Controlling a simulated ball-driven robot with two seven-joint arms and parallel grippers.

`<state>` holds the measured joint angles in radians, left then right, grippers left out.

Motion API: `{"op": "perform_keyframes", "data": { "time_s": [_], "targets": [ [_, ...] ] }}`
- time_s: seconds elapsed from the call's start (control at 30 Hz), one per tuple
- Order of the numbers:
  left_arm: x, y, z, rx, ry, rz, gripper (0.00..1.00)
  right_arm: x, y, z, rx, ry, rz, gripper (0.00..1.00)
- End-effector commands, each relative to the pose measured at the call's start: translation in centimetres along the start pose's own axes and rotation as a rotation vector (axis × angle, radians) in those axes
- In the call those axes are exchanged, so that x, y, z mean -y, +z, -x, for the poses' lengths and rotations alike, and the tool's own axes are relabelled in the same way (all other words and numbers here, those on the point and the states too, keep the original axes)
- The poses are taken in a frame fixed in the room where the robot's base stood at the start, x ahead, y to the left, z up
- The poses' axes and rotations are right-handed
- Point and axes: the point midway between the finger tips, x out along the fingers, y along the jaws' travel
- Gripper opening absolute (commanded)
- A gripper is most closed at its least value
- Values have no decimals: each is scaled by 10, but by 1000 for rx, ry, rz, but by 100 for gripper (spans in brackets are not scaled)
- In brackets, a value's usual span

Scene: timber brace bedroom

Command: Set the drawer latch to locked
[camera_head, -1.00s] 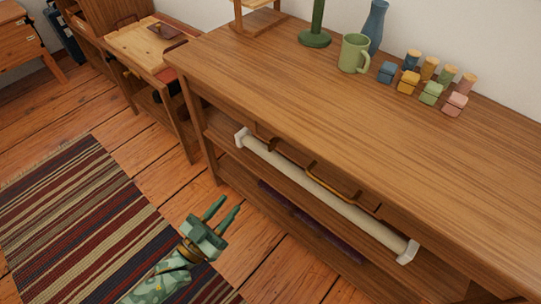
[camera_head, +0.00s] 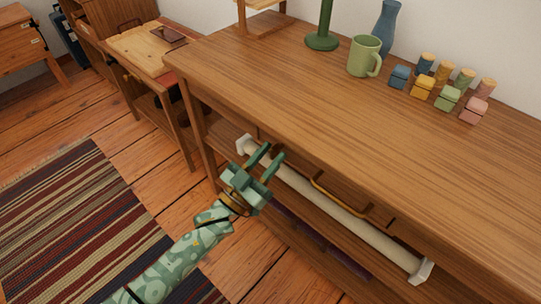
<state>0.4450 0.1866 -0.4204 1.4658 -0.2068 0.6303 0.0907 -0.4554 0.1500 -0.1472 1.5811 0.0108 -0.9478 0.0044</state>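The drawer front sits under the top of the wooden bench, with a brass-coloured handle (camera_head: 341,197) on it. A pale bar (camera_head: 345,214) with white end blocks runs along the front of the bench, below and in front of the drawer. My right gripper is not in view.
On the bench top (camera_head: 290,110) stand a green mug (camera_head: 363,57), a blue vase (camera_head: 388,25), a green stand (camera_head: 323,30) and several small coloured blocks at the back. A striped rug (camera_head: 75,220) lies on the floor at left.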

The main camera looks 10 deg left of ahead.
Motion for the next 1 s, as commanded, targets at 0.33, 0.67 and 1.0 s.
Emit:
{"op": "perform_keyframes", "data": {
  "time_s": [0.33,0.67,1.0],
  "targets": [
    [0,0,-5,0,0,1,28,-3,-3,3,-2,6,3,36],
    [0,0,-4,0,1,-3,0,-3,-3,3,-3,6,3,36],
    [1,0,-4,1,46,-110,0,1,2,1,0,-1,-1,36]
  ]
}}
